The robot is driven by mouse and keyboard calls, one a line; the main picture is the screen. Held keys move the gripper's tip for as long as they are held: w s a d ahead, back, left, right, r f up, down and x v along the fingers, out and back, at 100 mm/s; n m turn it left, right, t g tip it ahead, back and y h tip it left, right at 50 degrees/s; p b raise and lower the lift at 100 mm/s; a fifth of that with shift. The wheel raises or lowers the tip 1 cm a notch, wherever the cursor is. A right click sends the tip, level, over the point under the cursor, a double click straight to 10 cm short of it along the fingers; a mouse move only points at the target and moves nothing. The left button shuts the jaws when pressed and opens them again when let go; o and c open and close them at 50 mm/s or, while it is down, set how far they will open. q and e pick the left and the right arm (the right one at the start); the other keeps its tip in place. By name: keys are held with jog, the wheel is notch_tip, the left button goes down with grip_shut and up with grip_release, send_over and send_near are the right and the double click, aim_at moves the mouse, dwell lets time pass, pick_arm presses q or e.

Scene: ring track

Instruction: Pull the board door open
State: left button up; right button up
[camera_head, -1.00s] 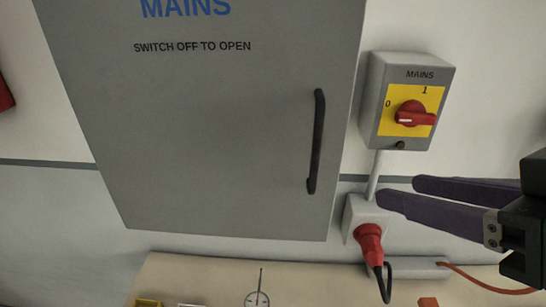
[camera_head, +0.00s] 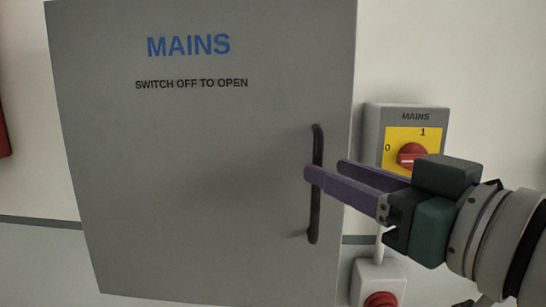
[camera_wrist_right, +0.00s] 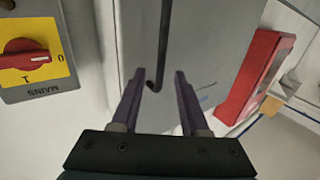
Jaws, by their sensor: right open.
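The grey board door (camera_head: 200,170), lettered MAINS and SWITCH OFF TO OPEN, fills the middle of the head view and appears closed. Its black vertical bar handle (camera_head: 315,215) is near its right edge. My right gripper (camera_head: 327,168) is open at the handle, with one purple finger crossing in front of the bar. In the right wrist view the handle (camera_wrist_right: 163,45) lies between the spread fingertips; contact cannot be told. The red mains switch (camera_head: 411,155) shows partly behind the gripper. In the wrist view its knob (camera_wrist_right: 25,55) lies level, its white mark toward 0. My left gripper is not in view.
The grey switch box (camera_head: 374,125) is on the wall just right of the door, close to my right gripper. A red box (camera_wrist_right: 262,75) shows at the right of the wrist view.

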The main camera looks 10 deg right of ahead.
jog(key=shift+x, duration=1.25)
grip_shut()
dwell(0.5)
